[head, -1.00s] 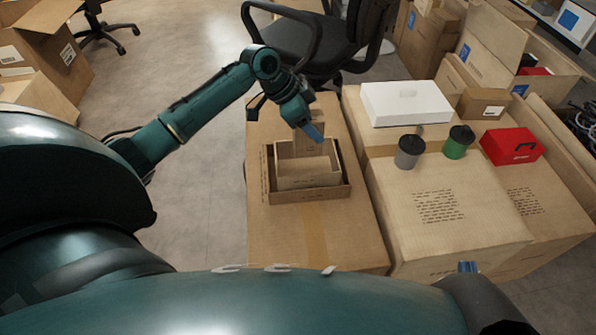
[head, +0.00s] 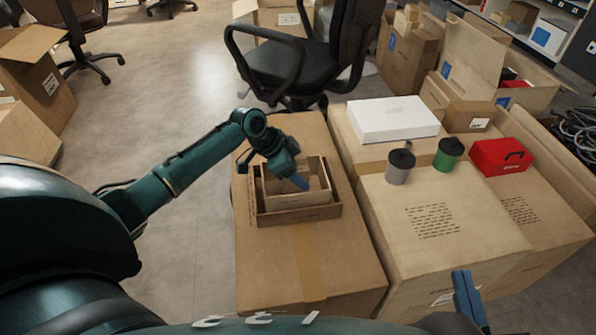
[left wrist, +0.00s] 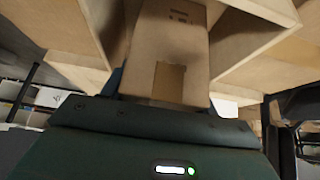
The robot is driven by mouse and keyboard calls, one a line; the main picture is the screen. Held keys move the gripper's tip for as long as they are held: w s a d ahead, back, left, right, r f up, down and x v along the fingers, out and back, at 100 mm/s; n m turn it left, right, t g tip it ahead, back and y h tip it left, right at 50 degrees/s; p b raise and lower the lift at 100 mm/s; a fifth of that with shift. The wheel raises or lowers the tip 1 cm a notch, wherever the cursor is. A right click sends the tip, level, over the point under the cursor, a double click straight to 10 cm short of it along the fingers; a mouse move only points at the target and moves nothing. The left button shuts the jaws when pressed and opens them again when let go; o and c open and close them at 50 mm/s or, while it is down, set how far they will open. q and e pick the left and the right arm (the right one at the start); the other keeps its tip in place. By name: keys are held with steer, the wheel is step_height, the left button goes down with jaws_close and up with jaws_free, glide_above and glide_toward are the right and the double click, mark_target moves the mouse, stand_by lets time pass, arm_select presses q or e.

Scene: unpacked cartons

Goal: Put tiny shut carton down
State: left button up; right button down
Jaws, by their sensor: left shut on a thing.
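The tiny shut carton (left wrist: 168,50) is brown and fills the upper middle of the left wrist view, between the fingers of my left gripper. My left gripper (head: 299,183) is shut on it, over the inside of an open carton (head: 300,199). That open carton sits nested in a larger, shallow open one (head: 285,219). In the head view I cannot clearly make out the tiny carton behind the gripper. Whether it touches the bottom is hidden. My right gripper (head: 468,300) shows only in part at the lower right, with a blue finger visible.
The nested cartons stand on a large closed carton (head: 265,275). To the right, other big cartons (head: 440,235) carry a white box (head: 393,121), a grey cup (head: 399,167), a green cup (head: 448,154) and a red case (head: 502,157). An office chair (head: 300,65) stands behind.

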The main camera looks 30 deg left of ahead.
arm_select(q)
steer(key=shift+f, duration=0.3)
steer(key=o, duration=1.1)
